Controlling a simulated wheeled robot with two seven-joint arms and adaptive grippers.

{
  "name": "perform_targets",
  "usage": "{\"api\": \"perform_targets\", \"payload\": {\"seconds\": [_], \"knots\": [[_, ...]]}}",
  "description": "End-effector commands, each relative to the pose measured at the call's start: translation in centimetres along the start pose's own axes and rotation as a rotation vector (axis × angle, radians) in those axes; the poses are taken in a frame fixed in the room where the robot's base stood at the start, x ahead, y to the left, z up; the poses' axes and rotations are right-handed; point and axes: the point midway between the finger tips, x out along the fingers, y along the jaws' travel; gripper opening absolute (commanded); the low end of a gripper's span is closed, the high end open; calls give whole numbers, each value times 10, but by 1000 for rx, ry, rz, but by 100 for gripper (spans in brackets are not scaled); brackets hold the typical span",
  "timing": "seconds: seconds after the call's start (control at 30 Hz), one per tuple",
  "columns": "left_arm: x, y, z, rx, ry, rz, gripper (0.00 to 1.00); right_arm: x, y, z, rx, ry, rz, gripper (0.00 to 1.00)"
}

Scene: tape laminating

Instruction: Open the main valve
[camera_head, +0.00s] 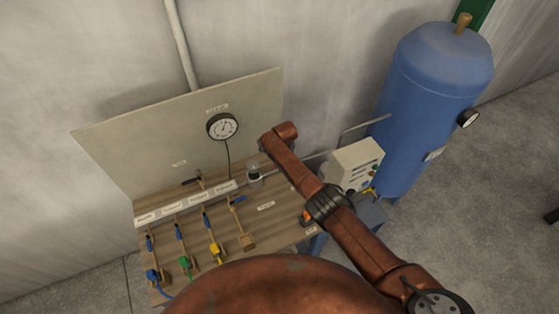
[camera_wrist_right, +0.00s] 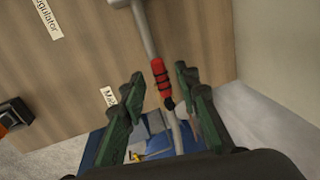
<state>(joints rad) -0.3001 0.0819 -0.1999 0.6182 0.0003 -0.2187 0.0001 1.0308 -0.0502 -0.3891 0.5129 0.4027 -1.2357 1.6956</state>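In the right wrist view, my right gripper (camera_wrist_right: 160,88) is open, with green fingers apart on both sides. A red grip with black rings (camera_wrist_right: 160,82) on a grey rod (camera_wrist_right: 143,30) shows between the fingertips. It looks like a valve lever, but I cannot read a main valve label. The fingers do not visibly touch it, and the depth between them is unclear. In the head view my right arm crosses the board (camera_head: 275,232) and hides part of it; the right gripper is hidden. My left gripper is not in view.
A blue tank (camera_head: 430,100) stands at the right. A pale control box (camera_head: 352,165) sits beside the board. A round gauge (camera_head: 222,126) is on the upright panel (camera_head: 140,145). Several small valves with blue, green and yellow parts line the board's left side.

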Motion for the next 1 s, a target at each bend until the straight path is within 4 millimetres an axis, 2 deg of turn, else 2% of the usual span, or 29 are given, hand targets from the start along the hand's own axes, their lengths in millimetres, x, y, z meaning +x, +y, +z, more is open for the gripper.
{"api": "perform_targets", "payload": {"seconds": [0.27,0.7,0.83,1.0], "knots": [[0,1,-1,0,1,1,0,-22,0,1,0,-2,-4,29],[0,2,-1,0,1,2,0,-102,0,1,0,1,-4,29],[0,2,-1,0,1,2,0,-114,1,1,1,1,-1,29],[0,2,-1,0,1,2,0,-119,1,1,1,2,0,29]]}}
